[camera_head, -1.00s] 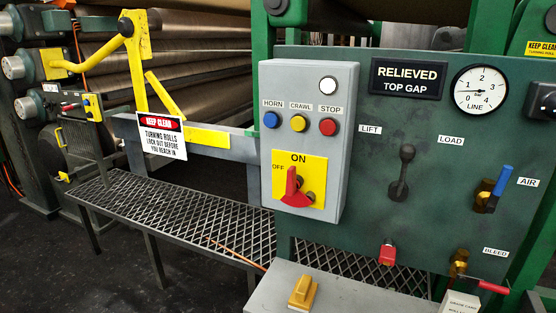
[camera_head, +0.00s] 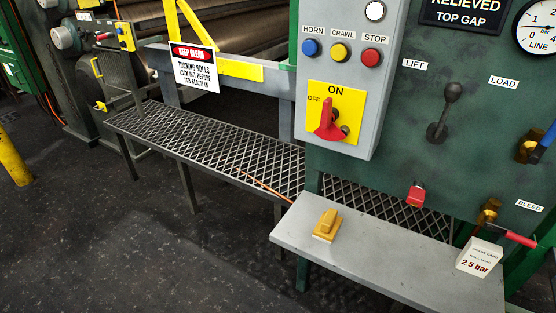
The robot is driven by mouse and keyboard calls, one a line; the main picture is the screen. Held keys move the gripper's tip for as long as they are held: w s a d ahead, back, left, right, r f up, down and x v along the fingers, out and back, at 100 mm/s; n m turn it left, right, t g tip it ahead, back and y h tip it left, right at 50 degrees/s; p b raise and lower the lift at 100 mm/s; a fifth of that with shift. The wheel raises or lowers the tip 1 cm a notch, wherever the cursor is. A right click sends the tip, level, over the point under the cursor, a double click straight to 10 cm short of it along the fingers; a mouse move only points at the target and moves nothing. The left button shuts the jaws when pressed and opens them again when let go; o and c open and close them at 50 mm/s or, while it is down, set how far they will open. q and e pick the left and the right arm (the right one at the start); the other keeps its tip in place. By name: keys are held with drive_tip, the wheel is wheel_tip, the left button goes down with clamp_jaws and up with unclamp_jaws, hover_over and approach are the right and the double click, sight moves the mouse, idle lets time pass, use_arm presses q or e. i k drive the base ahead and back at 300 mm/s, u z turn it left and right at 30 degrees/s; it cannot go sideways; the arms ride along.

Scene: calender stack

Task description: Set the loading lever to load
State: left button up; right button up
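The loading lever (camera_head: 444,112) is a dark grey handle with a round knob, on the green panel (camera_head: 400,140). It stands nearly upright, its knob leaning slightly right, between the LIFT label (camera_head: 415,64) on its left and the LOAD label (camera_head: 503,82) on its right. Part of the sign above reads "TOP GAP"; its upper line is cut by the frame edge. The pressure gauge (camera_head: 540,28) at the top right is also cut off. Neither of my grippers shows in the head view.
A grey control box (camera_head: 345,75) with buttons and a red switch juts out left of the lever. A grey shelf (camera_head: 380,262) below holds a yellow block (camera_head: 326,225) and a "2.5 bar" card block (camera_head: 480,257). A red-handled valve (camera_head: 505,229) and a mesh walkway (camera_head: 215,145) are near.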

sight(453, 90)
drive_tip(key=z, duration=1.1)
